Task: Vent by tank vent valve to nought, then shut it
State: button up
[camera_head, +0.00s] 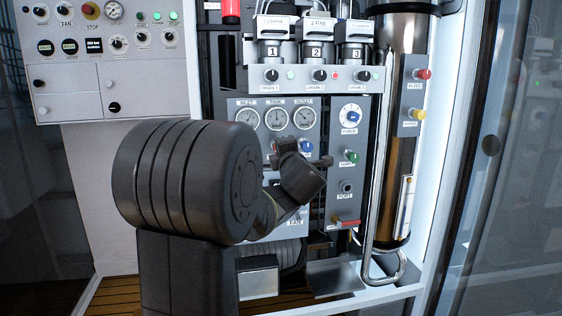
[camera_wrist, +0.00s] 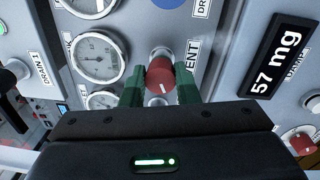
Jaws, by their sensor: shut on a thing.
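In the wrist view, a red knob (camera_wrist: 160,77) with a white pointer mark sits on a grey panel, next to a partly hidden label ending in "ENT". My gripper (camera_wrist: 161,90) has its green fingers on either side of the knob and is shut on it. In the head view, my gripper (camera_head: 290,150) is at the panel below the gauges, and the arm hides the red knob. The tank gauge (camera_head: 276,119) is the middle of three dials there; its reading is too small to tell. A white dial (camera_wrist: 97,57) is beside the knob in the wrist view.
A bent metal rail (camera_head: 372,230) and a tall cylinder (camera_head: 405,150) stand farther right. A display (camera_wrist: 276,57) reads "57 mg" in the wrist view.

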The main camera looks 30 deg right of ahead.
jog(key=shift+f+n+b, duration=0.15)
jog(key=shift+n+b, duration=1.05)
jog(key=shift+n, duration=0.8)
jog(key=o, duration=1)
jog(key=shift+c, duration=0.2)
jog(key=shift+s, duration=0.1)
jog(key=p+v, duration=0.2)
jog(key=v, duration=1.1)
jog(key=shift+s+p, duration=0.3)
jog(key=shift+p, duration=0.1)
